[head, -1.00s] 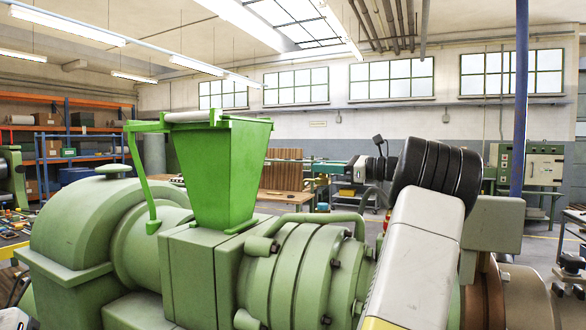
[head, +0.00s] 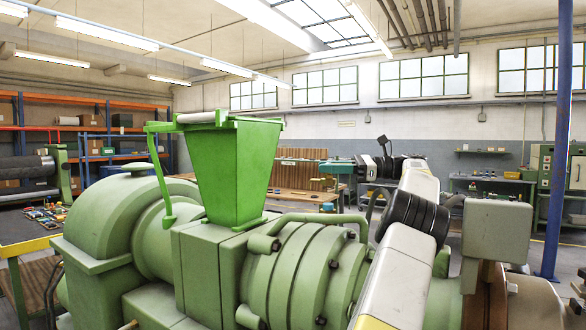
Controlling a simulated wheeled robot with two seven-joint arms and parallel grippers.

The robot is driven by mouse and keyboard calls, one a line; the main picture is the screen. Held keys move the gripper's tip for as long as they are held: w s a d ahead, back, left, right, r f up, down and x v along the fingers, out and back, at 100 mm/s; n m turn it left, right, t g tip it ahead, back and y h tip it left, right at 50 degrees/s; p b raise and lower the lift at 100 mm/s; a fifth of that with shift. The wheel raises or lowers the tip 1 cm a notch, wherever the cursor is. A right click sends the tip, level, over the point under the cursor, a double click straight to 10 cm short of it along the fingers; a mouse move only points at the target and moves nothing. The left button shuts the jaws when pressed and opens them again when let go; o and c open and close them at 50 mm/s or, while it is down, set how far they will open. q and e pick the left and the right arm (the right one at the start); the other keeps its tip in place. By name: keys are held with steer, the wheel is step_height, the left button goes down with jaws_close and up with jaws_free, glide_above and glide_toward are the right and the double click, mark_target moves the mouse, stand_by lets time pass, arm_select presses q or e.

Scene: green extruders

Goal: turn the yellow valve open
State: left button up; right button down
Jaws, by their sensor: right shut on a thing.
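I cannot make out the yellow valve in the head view. My right arm comes in from the bottom right and reaches forward over the right end of the green extruder (head: 303,265). My right gripper (head: 367,168) is small at the far end of that arm, past a black ribbed joint. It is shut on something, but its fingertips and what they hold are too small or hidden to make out. My left gripper is not in view.
A green hopper (head: 232,175) stands up from the extruder, left of my right arm. A grey box (head: 497,230) is close on the arm's right. Behind are a workbench (head: 300,198), orange shelves (head: 30,143), a green cabinet (head: 555,175) and a blue post (head: 560,150).

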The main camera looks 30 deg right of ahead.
steer(key=shift+n+g+y, duration=0.3)
steer(key=shift+g, duration=0.2)
steer(key=c, duration=1.4)
jaws_free()
steer(key=shift+m+t+h, duration=0.7)
steer(key=shift+t, duration=0.3)
steer(key=shift+m+t+h, duration=0.3)
steer(key=shift+m, duration=0.1)
